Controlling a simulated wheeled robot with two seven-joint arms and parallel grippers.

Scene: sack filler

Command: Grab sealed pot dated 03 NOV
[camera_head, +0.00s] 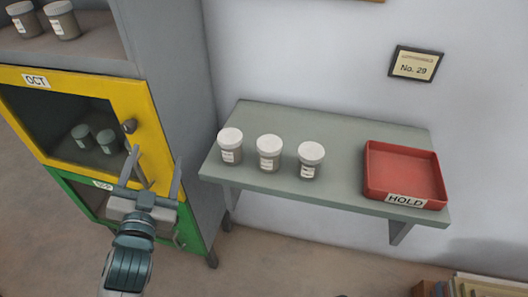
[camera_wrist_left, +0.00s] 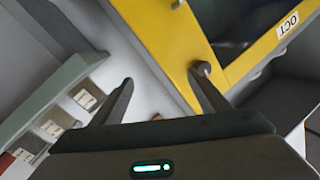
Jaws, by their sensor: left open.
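Three lidded pots, at left (camera_head: 230,146), middle (camera_head: 269,153) and right (camera_head: 310,160), stand upright on the grey wall shelf (camera_head: 345,195). Each has a white label, too small to read. Two pots (camera_head: 82,136) (camera_head: 107,141) stand behind the dark window of the yellow OCT door (camera_head: 143,100). Two more (camera_head: 24,19) (camera_head: 62,20) stand in the open top compartment. My left gripper (camera_head: 156,166) is open and empty in front of the cabinet, just below the yellow door's knob (camera_head: 129,126). Its fingers also show in the left wrist view (camera_wrist_left: 164,84), one overlapping the knob. My right gripper is out of view.
A red HOLD tray (camera_head: 402,172) sits empty at the shelf's right end. A green door (camera_head: 195,235) is below the yellow one, partly hidden by my gripper. A No. 29 sign (camera_head: 415,64) hangs above.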

